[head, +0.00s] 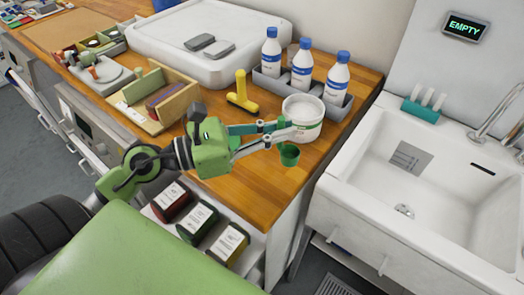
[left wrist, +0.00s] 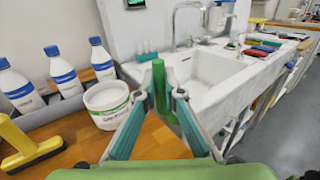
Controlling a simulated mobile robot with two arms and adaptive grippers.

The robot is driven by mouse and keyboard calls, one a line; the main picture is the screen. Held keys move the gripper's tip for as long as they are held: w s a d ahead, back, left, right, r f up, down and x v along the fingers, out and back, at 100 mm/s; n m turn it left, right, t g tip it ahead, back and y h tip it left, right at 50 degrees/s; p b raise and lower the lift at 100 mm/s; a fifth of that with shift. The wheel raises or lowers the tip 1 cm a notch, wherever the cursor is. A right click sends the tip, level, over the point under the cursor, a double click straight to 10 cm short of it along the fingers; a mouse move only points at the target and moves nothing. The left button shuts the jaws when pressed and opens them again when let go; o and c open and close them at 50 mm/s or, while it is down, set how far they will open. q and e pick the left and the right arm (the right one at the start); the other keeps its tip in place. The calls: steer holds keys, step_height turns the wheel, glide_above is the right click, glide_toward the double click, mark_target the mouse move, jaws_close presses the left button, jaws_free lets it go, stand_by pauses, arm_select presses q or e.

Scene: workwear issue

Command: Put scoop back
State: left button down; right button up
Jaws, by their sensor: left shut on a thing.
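The green scoop (head: 289,156) hangs at the fingertips of my left gripper (head: 285,130), over the front right edge of the wooden counter. In the left wrist view the green scoop (left wrist: 158,88) shows upright between the two fingers of the gripper (left wrist: 166,98). The fingers are shut on it. A white tub (head: 303,119) with a green-and-white label stands on the counter just behind the scoop; it also shows in the left wrist view (left wrist: 106,105), left of the fingers. Whether the scoop touches the tub I cannot tell. My right gripper is in neither view.
A grey tray (head: 338,113) with three blue-capped bottles (head: 302,67) stands behind the tub. A yellow brush (head: 241,92) and a wooden box (head: 165,100) lie left. A white sink (head: 420,180) is right, beyond a gap. Dark containers (head: 198,222) sit below the counter.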

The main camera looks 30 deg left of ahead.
arm_select(q)
steer(key=w+a+f, duration=0.1)
steer(key=a+f, duration=0.1)
steer(key=f, duration=0.1)
steer(key=w+a+f, duration=0.1)
steer(key=a+f, duration=0.1)
steer(key=f, duration=0.1)
steer(key=w+a+f, duration=0.1)
steer(key=a+f, duration=0.1)
steer(key=f, duration=0.1)
steer(key=shift+w+f, duration=0.15)
steer(key=shift+w, duration=0.1)
steer(key=shift+f, duration=0.2)
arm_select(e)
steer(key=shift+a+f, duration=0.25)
arm_select(q)
steer(key=shift+f, duration=0.1)
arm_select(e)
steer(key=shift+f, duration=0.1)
arm_select(q)
steer(key=shift+f+b, duration=0.15)
steer(key=shift+b, duration=0.2)
steer(key=c, duration=2.2)
jaws_free()
steer(key=shift+o, duration=0.2)
